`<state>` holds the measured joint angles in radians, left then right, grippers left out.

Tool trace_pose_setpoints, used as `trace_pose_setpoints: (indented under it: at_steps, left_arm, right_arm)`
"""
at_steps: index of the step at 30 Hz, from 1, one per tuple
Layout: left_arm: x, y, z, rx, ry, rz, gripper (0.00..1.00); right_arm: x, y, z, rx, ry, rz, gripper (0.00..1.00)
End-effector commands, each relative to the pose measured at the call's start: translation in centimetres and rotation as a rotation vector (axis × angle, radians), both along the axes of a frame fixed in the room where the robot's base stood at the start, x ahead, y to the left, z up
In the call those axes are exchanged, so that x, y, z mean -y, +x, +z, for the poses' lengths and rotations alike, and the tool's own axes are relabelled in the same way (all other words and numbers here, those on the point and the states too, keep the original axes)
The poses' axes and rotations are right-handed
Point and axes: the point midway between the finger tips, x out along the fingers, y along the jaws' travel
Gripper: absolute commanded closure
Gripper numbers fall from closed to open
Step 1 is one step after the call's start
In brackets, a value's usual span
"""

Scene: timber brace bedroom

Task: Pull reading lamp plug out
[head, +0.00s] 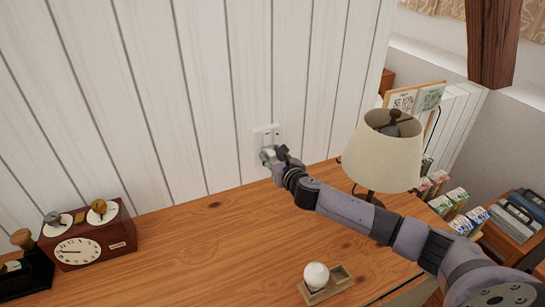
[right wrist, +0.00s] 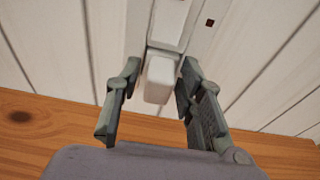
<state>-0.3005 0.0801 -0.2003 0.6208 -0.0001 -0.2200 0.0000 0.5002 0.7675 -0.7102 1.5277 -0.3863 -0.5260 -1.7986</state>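The white plug (right wrist: 159,79) sits at the lower part of the white wall outlet (right wrist: 172,22) in the right wrist view. The outlet (head: 266,133) also shows on the plank wall in the head view, just above the table. My right gripper (right wrist: 155,100) is open, with one finger on each side of the plug. Gaps show between the plug and both fingers. In the head view my right gripper (head: 270,155) reaches the outlet and mostly hides the plug. The reading lamp (head: 384,155) with a cream shade stands right of the outlet, partly behind my right arm. My left gripper is out of view.
The wooden table (head: 215,245) has free room at its middle. A red-brown chess clock (head: 88,240) stands at the left. A small wooden tray (head: 338,280) with a white round object (head: 316,275) lies near the front edge. Small boxes (head: 440,190) stand right of the lamp.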

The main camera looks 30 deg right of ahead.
Motion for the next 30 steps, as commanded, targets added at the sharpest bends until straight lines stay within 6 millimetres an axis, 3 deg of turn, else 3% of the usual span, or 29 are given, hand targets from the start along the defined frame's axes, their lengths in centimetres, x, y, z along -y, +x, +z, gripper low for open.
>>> trace_pose_setpoints:
  at_steps: [15, 17, 18, 27, 30]
  left_arm:
    - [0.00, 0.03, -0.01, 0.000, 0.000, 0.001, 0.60]
    - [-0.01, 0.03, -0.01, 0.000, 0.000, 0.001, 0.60]
    - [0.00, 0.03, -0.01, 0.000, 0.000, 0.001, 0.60]
    - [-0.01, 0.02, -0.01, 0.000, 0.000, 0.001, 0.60]
    - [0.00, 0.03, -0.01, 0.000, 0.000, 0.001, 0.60]
  right_arm:
    - [0.03, -0.03, -0.02, 0.000, 0.000, 0.000, 1.00]
    - [0.03, -0.03, -0.02, 0.000, 0.000, 0.000, 1.00]
    - [0.03, -0.03, -0.02, 0.000, 0.000, 0.000, 0.80]
    - [0.03, -0.03, -0.03, -0.001, 0.000, -0.001, 1.00]
    - [0.03, -0.03, -0.03, -0.001, 0.000, -0.001, 1.00]
